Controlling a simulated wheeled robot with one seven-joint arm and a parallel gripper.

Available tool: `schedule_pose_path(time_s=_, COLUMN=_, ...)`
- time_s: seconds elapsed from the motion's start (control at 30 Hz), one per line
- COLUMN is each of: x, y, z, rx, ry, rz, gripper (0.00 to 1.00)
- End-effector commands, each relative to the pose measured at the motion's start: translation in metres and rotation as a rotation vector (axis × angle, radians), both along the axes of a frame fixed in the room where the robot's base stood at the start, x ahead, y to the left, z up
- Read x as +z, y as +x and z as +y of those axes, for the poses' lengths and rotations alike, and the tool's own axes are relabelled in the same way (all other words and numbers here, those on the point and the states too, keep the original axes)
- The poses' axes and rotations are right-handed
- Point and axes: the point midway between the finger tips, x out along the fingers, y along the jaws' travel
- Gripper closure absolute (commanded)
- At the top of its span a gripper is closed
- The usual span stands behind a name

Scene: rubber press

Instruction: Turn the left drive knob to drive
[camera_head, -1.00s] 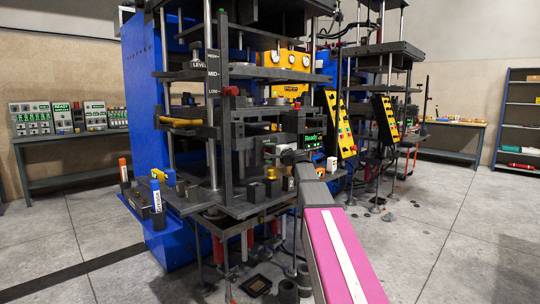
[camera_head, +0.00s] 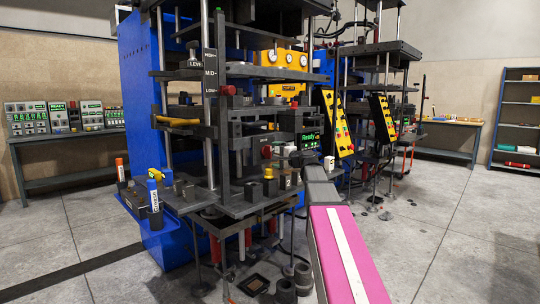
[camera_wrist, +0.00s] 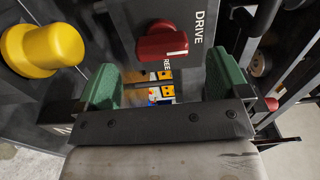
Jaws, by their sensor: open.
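A red drive knob (camera_wrist: 163,42) sits on a dark panel in the wrist view, just beyond my open fingers. A white mark shows at its lower right end. The label DRIVE (camera_wrist: 200,28) is beside it on the right; a partly hidden label ending in "REE" (camera_wrist: 166,62) is below it. My gripper (camera_wrist: 161,86) has two green fingertips spread wide, with nothing held between them. In the head view, a red knob (camera_head: 266,152) shows on the press, just left of my gripper (camera_head: 290,158), whose fingers are too small to make out.
A large yellow button (camera_wrist: 42,50) stands out close to my left finger in the wrist view. In the head view, the press has a "Ready" screen (camera_head: 309,139), a yellow control panel (camera_head: 336,123) and a yellow knob (camera_head: 268,172). The floor at right is mostly clear.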

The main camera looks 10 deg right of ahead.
Motion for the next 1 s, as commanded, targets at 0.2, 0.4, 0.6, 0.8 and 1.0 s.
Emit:
schedule_pose_path(time_s=0.2, x=-0.001, y=-0.029, z=-0.020, rx=0.000, ry=-0.001, rz=-0.001, gripper=0.06)
schedule_pose_path(time_s=0.4, x=0.000, y=-0.038, z=-0.027, rx=0.000, ry=-0.001, rz=0.000, gripper=0.06)
schedule_pose_path(time_s=0.6, x=0.000, y=-0.038, z=-0.028, rx=0.001, ry=-0.001, rz=0.000, gripper=0.06)
schedule_pose_path(time_s=0.8, x=-0.001, y=-0.039, z=-0.028, rx=0.001, ry=-0.001, rz=0.000, gripper=0.06)
schedule_pose_path(time_s=1.0, x=0.000, y=-0.060, z=-0.043, rx=0.001, ry=-0.001, rz=0.000, gripper=0.06)
